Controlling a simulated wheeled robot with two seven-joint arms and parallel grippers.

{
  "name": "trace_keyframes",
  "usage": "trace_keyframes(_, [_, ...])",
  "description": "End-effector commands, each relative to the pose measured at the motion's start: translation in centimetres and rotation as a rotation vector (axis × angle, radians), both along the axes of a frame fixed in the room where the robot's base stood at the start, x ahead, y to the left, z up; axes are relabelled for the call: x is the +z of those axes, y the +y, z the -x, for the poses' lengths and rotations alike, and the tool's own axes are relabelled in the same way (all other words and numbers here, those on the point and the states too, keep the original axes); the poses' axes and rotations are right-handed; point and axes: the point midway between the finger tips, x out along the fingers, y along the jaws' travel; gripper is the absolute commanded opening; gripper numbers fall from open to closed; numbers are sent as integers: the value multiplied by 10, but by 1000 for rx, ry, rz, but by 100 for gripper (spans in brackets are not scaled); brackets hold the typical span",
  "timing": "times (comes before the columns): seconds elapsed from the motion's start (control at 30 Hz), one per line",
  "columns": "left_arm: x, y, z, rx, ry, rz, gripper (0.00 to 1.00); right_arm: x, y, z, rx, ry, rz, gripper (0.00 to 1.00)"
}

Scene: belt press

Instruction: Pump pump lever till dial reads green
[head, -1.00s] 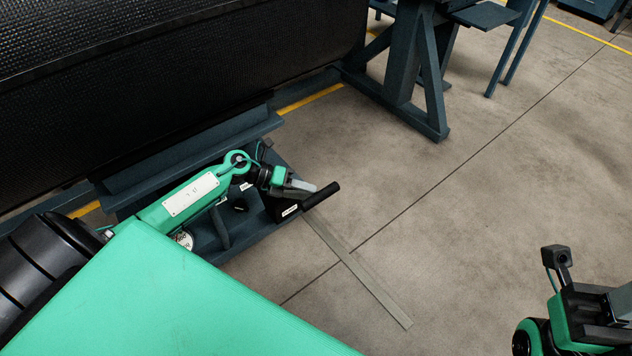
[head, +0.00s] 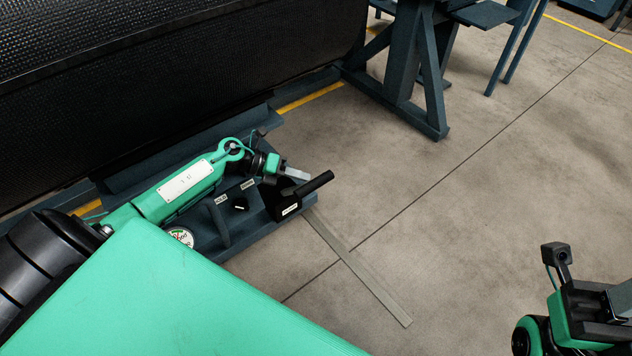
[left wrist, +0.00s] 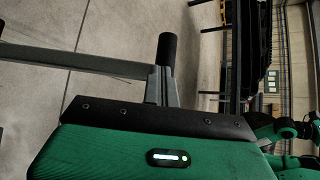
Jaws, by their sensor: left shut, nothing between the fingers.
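The pump lever's black handle (head: 318,183) sticks out to the right from the dark pump unit on the floor. My left gripper (head: 298,173) is shut and empty, its grey fingers just beside the handle on its far side; I cannot tell whether they touch. In the left wrist view the black handle (left wrist: 168,48) stands upright beyond the grey fingers (left wrist: 161,85). The round dial (head: 181,236) has a white face with some colour on it, partly hidden by my body; its needle is too small to read. My right gripper (head: 618,300) is at the right edge, its fingers cut off.
A black knob (head: 240,204) and an upright dark lever (head: 222,225) stand on the pump unit near small white labels. The large black belt (head: 180,80) is behind. A flat metal strip (head: 365,275) lies on the floor. The floor to the right is clear.

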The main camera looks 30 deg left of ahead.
Motion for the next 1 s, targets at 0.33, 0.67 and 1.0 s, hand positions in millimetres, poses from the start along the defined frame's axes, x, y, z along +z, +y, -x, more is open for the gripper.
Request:
trace_keyframes(0.33, [1,1,0,-1,0,1,0,0,0,0,0,0,0,36])
trace_keyframes(0.67, [14,16,-7,-1,0,-2,0,2,0,0,0,0,0,36])
trace_keyframes(1.0, [30,36,-15,0,0,-1,0,4,0,0,0,0,0,36])
